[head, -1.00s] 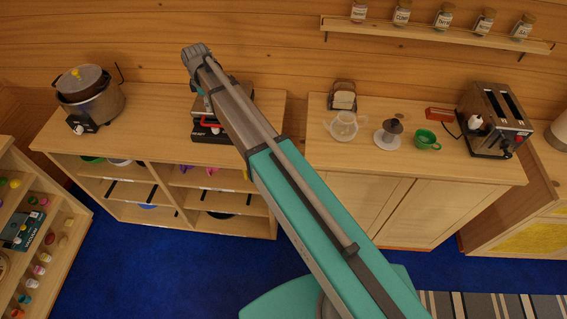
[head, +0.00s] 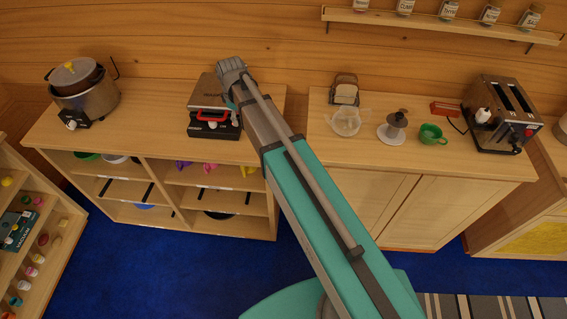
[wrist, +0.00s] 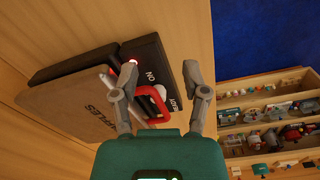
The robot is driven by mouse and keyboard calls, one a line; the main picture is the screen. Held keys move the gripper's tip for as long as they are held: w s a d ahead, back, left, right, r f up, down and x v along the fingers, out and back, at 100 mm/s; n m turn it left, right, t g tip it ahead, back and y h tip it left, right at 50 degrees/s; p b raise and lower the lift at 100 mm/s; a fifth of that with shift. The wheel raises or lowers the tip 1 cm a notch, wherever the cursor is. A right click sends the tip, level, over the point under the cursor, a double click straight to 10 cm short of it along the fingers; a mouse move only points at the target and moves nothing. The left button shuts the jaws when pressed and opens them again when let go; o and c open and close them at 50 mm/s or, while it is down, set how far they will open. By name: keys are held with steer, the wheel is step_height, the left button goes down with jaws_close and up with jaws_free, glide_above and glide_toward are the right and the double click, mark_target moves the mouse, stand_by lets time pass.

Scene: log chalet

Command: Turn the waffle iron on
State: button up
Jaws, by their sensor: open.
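The waffle iron (head: 208,94) stands on the low wooden shelf unit, its lid down and a red handle (head: 212,116) at its front. In the wrist view, the brown lid (wrist: 78,112) carries lettering, and the black base (wrist: 150,60) has the labels ON and READY. A small bright red-and-white spot (wrist: 133,63) shows by ON; whether it is a lamp or a switch I cannot tell. My gripper (wrist: 150,72) is open and empty, its fingers spread on either side of the red handle in the picture. Contact is unclear.
A cooker (head: 84,92) stands at the left end of the shelf-unit top (head: 148,120), with bare wood between it and the iron. On the right cabinet stand a glass pot (head: 346,122), green cup (head: 432,135) and toaster (head: 500,112). A log wall (head: 180,40) rises behind.

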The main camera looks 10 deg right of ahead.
steer(key=s+d+f+m+b, duration=0.4)
steer(key=s+d, duration=0.1)
steer(key=s, duration=0.2)
steer(key=s+d+f+m+b, duration=0.4)
steer(key=s+d+f+m, duration=0.1)
steer(key=s+d, duration=0.1)
steer(key=shift+s+d+b, duration=0.3)
steer(key=shift+s+b, duration=0.05)
steer(key=shift+s, duration=0.55)
step_height(320, 180, up, 15)
steer(key=n+p, duration=1.5)
glide_above(212, 122)
steer(key=shift+f, duration=0.15)
steer(key=shift+f+b, duration=0.2)
steer(key=shift+b, duration=0.1)
steer(key=f+b, duration=1.3)
steer(key=shift+w+f, duration=0.2)
steer(key=shift+w, duration=0.1)
